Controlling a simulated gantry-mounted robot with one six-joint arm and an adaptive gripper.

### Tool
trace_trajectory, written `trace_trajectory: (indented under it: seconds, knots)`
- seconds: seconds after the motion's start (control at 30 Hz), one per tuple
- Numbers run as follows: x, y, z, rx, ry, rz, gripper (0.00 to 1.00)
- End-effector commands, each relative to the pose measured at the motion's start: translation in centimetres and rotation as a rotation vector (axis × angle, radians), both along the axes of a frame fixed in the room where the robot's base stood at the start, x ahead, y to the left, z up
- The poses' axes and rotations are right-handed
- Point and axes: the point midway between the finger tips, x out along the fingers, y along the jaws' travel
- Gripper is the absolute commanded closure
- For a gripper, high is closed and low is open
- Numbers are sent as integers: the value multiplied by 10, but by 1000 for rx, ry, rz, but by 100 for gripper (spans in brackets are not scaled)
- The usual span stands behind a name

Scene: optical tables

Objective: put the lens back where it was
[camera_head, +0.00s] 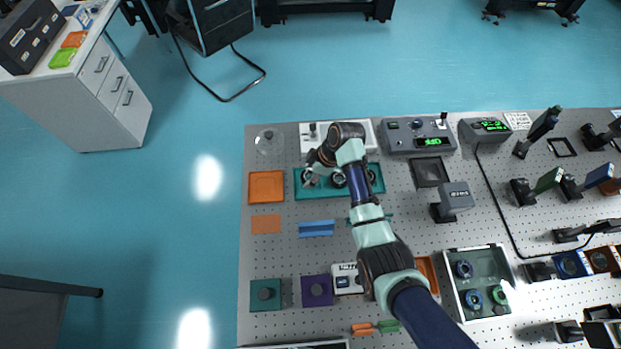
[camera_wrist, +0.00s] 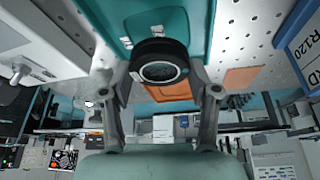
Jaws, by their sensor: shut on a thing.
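My gripper (camera_head: 312,172) is over the left end of the teal tray (camera_head: 324,196) in the head view. In the wrist view my gripper (camera_wrist: 163,82) is shut on a lens, a thick black ring with dark glass (camera_wrist: 160,71). The lens is between the two fingertips, in front of the teal tray (camera_wrist: 202,25). I cannot tell whether it touches the tray. In the head view the held lens is mostly hidden by the gripper. Other dark round pieces (camera_head: 338,179) show in the tray, partly covered by my arm.
An orange tray (camera_head: 266,187) and a clear round dish (camera_head: 269,141) are left of the teal tray. A white device (camera_head: 310,128) stands behind it and a blue block (camera_head: 316,229) in front. A green tray (camera_head: 477,257) with several ringed parts is at the right.

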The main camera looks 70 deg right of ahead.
Motion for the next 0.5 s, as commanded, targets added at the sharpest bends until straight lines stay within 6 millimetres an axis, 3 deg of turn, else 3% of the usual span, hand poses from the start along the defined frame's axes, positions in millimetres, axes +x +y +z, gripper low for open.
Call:
trace_trajectory:
  seconds: [0.13, 0.5]
  knots:
    - [0, 0, -28, 2, 2, 0, 81]
    - [0, 0, -33, 0, 0, 0, 81]
